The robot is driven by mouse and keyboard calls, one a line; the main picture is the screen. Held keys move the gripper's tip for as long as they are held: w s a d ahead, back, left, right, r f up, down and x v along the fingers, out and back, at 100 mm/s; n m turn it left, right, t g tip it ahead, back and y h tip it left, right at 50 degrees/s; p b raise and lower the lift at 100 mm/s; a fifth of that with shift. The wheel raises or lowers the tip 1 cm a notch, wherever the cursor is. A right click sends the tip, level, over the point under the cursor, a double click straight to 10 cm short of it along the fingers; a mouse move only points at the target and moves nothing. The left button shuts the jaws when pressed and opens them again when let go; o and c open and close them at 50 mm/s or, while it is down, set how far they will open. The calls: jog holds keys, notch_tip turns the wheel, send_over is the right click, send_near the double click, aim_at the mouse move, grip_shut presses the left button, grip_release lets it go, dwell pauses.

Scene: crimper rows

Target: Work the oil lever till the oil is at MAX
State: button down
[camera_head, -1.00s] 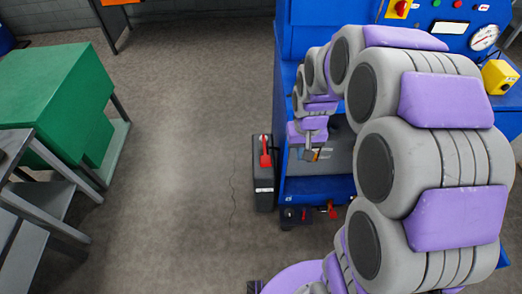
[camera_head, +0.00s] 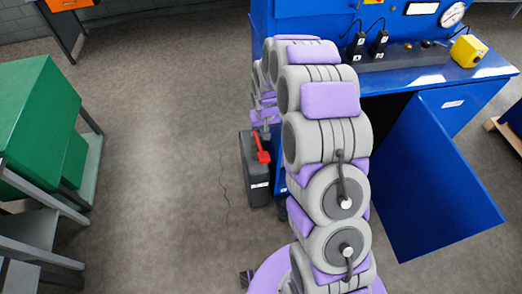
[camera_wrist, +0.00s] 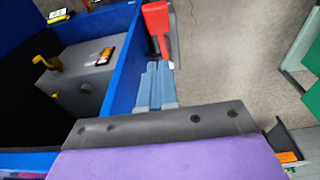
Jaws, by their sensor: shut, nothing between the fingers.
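A black box (camera_head: 257,180) with a red lever (camera_head: 261,148) on top stands on the floor at the left side of the blue machine. My gripper (camera_head: 264,132) is just above and behind that lever in the head view, partly hidden by my arm. In the wrist view my gripper (camera_wrist: 154,75) is shut and empty, its fingers side by side. The red lever (camera_wrist: 156,22) is beyond the fingertips there; I cannot tell whether they touch. A grey tank (camera_wrist: 85,85) with a small framed window (camera_wrist: 106,56) and a yellow part (camera_wrist: 48,63) sits inside the blue cabinet. The oil level is unreadable.
The blue cabinet wall (camera_wrist: 122,62) runs close beside my fingers. An open blue door (camera_head: 430,185) stands out at the right. A yellow box (camera_head: 467,50) sits on the machine top. Green and grey furniture (camera_head: 40,130) is at left, with clear floor between.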

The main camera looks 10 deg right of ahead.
jog(key=b, duration=0.2)
send_over(264, 156)
jog(key=w, duration=0.1)
notch_tip(264, 156, down, 10)
jog(key=shift+f, duration=0.1)
jog(key=f, duration=0.1)
jog(key=s+f, duration=0.1)
jog(key=f, duration=0.1)
jog(key=shift+d, duration=0.2)
jog(key=shift+f, duration=0.25)
jog(key=shift+a, duration=0.1)
jog(key=shift+s, duration=0.1)
jog(key=shift+s+f, duration=0.1)
jog(key=shift+f, duration=0.05)
